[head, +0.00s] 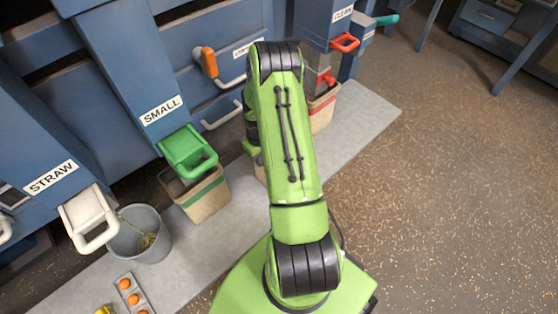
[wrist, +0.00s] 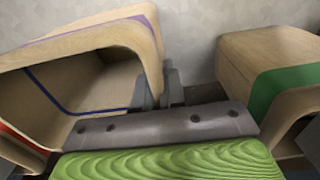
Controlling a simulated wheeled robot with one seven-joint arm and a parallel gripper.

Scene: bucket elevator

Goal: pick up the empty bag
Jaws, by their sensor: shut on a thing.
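A tan bag with a purple stripe along its rim (wrist: 95,32) stands open at the left of the wrist view, and the part of its inside that shows looks empty. My gripper (wrist: 160,90) is shut on the near right wall of this bag, with one finger on each side of it.
A green-striped bag (head: 206,198) stands under the green SMALL chute, and a red-striped bag (head: 322,112) stands beyond my arm. An orange-handled lever (head: 208,62) juts from the blue machine. The floor at right is clear.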

